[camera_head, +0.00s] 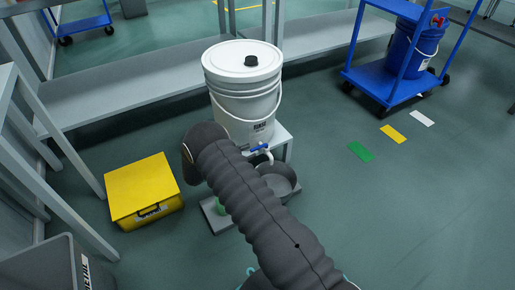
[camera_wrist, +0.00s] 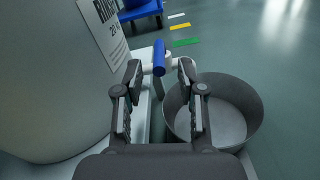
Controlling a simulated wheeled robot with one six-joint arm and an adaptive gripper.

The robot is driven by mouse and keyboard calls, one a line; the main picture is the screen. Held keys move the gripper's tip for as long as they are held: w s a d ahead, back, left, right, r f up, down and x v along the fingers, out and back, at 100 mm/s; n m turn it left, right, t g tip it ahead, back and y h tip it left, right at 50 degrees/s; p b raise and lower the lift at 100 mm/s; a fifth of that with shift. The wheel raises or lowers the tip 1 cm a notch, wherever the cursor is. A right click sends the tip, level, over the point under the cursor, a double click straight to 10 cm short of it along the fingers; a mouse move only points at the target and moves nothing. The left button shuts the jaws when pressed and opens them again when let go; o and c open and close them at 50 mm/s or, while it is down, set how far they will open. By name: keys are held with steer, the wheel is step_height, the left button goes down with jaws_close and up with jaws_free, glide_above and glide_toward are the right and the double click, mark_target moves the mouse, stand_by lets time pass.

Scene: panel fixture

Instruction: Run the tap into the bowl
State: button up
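A white bucket (camera_head: 243,90) with a black cap has a tap low on its side with a blue handle (camera_head: 260,147) and a pale spout. In the wrist view the blue handle (camera_wrist: 159,58) stands between and slightly beyond the tips of my gripper (camera_wrist: 159,72). The gripper is open, one finger on each side; I cannot tell whether either touches the tap. A grey bowl (camera_wrist: 253,113) lies right of the fingers in the wrist view; in the head view the bowl (camera_head: 289,178) is partly behind my arm. No water stream shows. My arm hides the gripper in the head view.
The bucket stands on a small white stand (camera_head: 283,138) beside a long grey bench (camera_head: 130,92). A yellow case (camera_head: 143,187) is on the floor at left, a grey bin (camera_head: 55,270) at lower left. A blue cart (camera_head: 385,82) stands back right.

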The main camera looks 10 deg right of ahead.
mark_target(264, 145)
steer(key=shift+x, duration=2.55)
jaws_close()
